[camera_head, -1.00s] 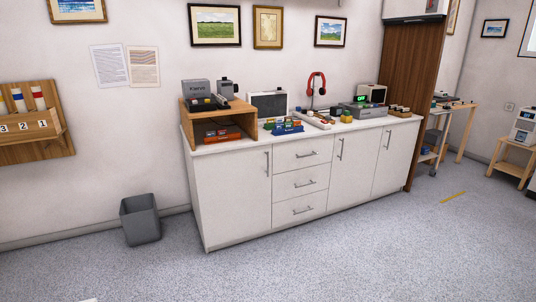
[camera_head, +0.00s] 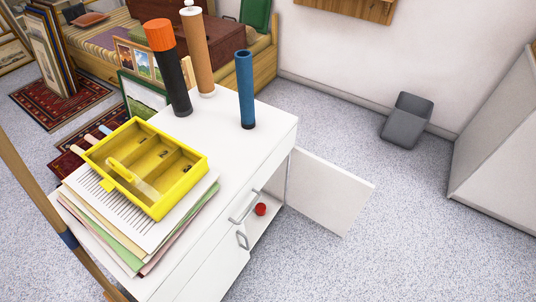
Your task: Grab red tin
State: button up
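A small red round object (camera_head: 261,209), which looks like the red tin, sits inside the white cabinet (camera_head: 185,250). It is seen through the opening on the cabinet's right side, near its front edge. The cabinet door (camera_head: 325,190) stands swung open to the right. Part of the cabinet's inside is hidden by its top and handles. My gripper is not in view.
On the cabinet top are a yellow divided box (camera_head: 200,158) on stacked papers (camera_head: 130,225), an orange-capped black tube (camera_head: 173,75), a brown tube (camera_head: 196,50) and a blue tube (camera_head: 245,90). A grey bin (camera_head: 407,122) stands by the wall.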

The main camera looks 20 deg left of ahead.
aim_at(260, 207)
jog(key=i+l+u, duration=0.1)
jog(key=i+u, duration=0.15)
jog(key=u, duration=0.15)
jog(key=i+l+u, duration=0.2)
jog(key=u, duration=0.2)
jog(key=i+l+u, duration=0.2)
jog(key=u, duration=0.2)
jog(key=i+l+u, duration=0.2)
jog(key=l, duration=0.2)
jog(key=i+l+u, duration=0.15)
jog(key=l, duration=0.25)
jog(key=i+l+u, duration=0.2)
jog(key=l, duration=0.2)
jog(key=l+u, duration=0.15)
jog(key=l, duration=0.3)
jog(key=i+l+u, duration=0.2)
jog(key=l, duration=0.25)
jog(key=k, duration=0.05)
